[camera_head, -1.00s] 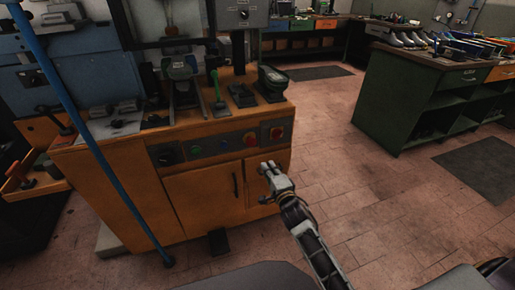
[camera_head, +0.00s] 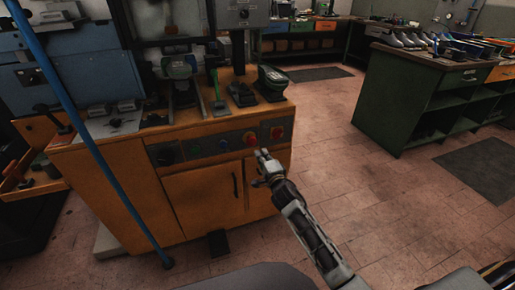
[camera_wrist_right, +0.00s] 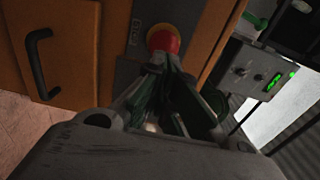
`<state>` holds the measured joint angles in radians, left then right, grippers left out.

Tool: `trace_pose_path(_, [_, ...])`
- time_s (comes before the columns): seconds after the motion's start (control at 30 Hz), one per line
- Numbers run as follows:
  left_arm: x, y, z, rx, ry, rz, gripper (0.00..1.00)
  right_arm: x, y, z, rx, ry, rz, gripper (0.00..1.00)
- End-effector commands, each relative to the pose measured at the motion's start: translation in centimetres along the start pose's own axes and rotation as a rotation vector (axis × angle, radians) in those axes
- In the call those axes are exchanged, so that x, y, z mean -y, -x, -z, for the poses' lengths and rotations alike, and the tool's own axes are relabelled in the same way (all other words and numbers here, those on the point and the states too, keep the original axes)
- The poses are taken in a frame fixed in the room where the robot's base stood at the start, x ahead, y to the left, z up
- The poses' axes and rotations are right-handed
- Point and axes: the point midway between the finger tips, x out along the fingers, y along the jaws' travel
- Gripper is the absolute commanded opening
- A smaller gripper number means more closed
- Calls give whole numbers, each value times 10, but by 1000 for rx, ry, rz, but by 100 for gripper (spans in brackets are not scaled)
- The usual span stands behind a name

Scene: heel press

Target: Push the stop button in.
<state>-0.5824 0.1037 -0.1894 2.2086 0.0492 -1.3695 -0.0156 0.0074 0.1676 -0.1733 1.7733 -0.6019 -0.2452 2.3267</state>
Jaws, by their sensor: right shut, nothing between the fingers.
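My left gripper is not in view.
Dark tools stand on the cabinet top (camera_head: 200,125). A blue pole (camera_head: 100,150) stands at left. A green workbench (camera_head: 425,105) is at right; floor between is clear.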

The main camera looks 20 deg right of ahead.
Motion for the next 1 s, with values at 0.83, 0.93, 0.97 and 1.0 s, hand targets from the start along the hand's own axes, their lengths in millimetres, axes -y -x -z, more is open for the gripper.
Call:
trace_pose_path(0.83, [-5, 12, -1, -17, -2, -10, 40, 0, -55, 0, -1, 1, 0, 0])
trace_pose_path(0.93, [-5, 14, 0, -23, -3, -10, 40, 0, -57, 0, -1, 1, 0, 0])
trace_pose_path(0.97, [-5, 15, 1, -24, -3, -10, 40, 0, -57, 0, -1, 1, 0, 0])
trace_pose_path(1.0, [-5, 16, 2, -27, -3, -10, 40, 0, -57, 0, -1, 0, 0, 0])
